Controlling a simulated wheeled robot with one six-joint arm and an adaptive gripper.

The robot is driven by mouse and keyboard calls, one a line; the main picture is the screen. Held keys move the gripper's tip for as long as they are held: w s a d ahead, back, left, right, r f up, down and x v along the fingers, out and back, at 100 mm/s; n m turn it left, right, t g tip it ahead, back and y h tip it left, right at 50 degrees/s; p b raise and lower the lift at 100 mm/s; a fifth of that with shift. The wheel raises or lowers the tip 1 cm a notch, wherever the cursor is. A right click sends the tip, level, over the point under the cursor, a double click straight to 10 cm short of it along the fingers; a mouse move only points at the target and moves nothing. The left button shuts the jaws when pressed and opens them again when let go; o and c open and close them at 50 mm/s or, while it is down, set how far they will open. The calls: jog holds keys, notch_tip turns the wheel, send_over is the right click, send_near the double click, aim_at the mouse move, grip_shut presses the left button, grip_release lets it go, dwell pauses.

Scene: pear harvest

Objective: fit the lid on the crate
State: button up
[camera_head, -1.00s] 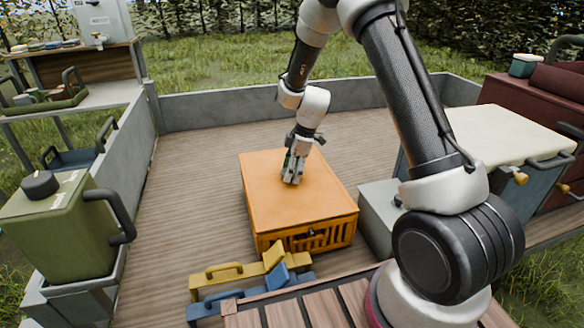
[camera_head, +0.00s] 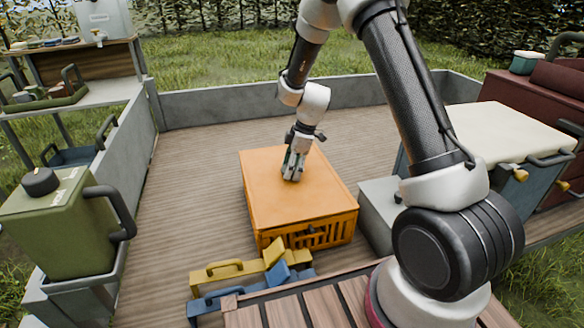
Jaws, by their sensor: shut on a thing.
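The orange crate (camera_head: 318,237) stands on the plank floor in the middle, its slatted front wall showing with a dark latch or handle on it. The flat orange lid (camera_head: 280,205) lies over the top of the crate and covers it, so the inside is hidden. My gripper (camera_head: 292,175) points down at the middle of the lid, with its fingers at the lid's top. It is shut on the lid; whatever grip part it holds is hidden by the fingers. I cannot tell whether the lid is fully seated along its far edges.
Yellow (camera_head: 225,272) and blue (camera_head: 225,300) handled items lie close in front of the crate. A grey box (camera_head: 378,212) stands right of it, near a cooler with a cream lid (camera_head: 510,132). A green canister (camera_head: 62,228) is at left. The floor behind and left is clear.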

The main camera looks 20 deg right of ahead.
jog(key=shift+f, duration=0.55)
jog(key=o, duration=0.9)
jog(key=shift+o, duration=0.2)
jog(key=v, duration=1.1)
